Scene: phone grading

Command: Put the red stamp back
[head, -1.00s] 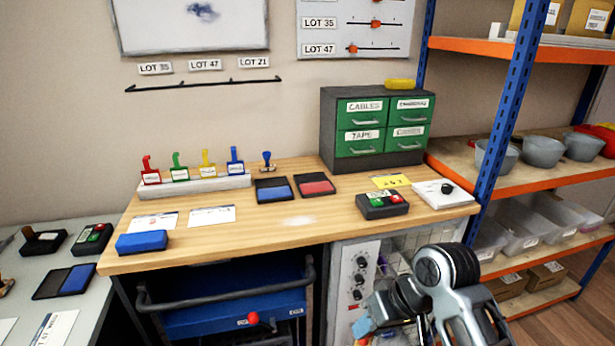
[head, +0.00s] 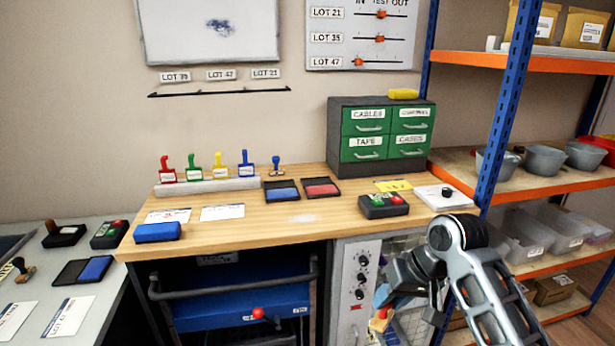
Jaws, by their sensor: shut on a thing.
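My gripper (head: 382,304) is low at the right of the head view, in front of the bench and below its top. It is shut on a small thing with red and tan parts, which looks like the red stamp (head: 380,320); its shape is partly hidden. On the bench a pale rack (head: 208,186) carries coloured hook-shaped pieces with white labels: red (head: 167,170), green, yellow and blue. A blue stamp (head: 277,166) stands upright just right of the rack. My gripper is well apart from the rack, to its right and nearer.
A blue ink pad (head: 282,194) and a red ink pad (head: 321,190) lie open on the bench. A green drawer cabinet (head: 380,135), a dark button box (head: 383,206) and a blue block (head: 158,232) also stand there. A blue cart (head: 230,300) is under the bench; shelving (head: 512,130) rises at right.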

